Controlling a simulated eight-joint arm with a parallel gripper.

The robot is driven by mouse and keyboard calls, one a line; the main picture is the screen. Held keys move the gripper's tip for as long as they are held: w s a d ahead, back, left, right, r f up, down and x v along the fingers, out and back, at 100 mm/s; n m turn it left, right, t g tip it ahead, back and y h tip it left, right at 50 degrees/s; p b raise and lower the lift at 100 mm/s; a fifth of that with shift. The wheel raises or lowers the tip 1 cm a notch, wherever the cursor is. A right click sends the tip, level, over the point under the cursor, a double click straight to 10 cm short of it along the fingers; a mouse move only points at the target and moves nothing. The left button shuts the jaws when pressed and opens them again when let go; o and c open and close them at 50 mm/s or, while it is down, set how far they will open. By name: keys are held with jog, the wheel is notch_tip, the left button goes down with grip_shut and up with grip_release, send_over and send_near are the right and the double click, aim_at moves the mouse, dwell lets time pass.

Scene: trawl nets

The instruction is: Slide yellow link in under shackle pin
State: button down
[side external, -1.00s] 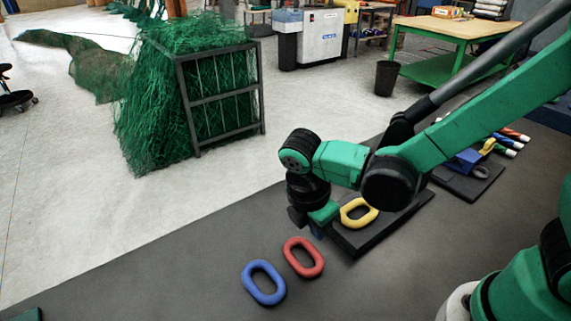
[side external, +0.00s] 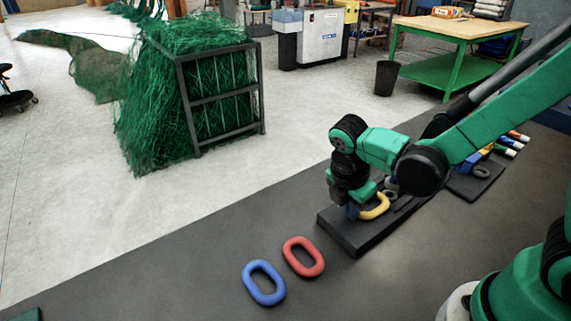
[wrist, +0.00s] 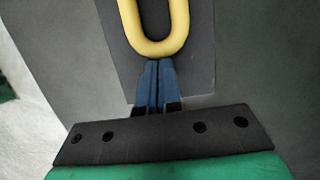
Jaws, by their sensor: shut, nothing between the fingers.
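The yellow link (side external: 376,207) lies on a dark board (side external: 362,243), its left part hidden by my gripper (side external: 351,213) in the side view. In the wrist view the yellow link (wrist: 152,48) points its rounded near end at my gripper (wrist: 152,66). The blue fingers are together and empty, just outside that end. I cannot tell whether they touch it. A small grey part (side external: 391,186) shows behind the link, partly hidden by my arm; I cannot tell if it is the shackle or see its pin.
A red link (side external: 303,257) and a blue link (side external: 264,283) lie on the dark mat left of the board. A second board (side external: 462,187) at the right holds a blue block, a grey ring and coloured cylinders. The mat's front middle is clear.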

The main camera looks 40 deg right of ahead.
jog(key=d, duration=0.5)
jog(key=a, duration=0.4)
jog(key=shift+a+r, duration=0.15)
jog(key=shift+a, duration=0.05)
notch_tip(320, 180, up, 10)
jog(key=m+t+y, duration=0.2)
jog(key=m+t, duration=0.5)
jog(key=m, duration=1.1)
jog(key=shift+s+d+y, duration=0.15)
jog(key=shift+s+y, duration=0.15)
jog(key=shift+y, duration=0.1)
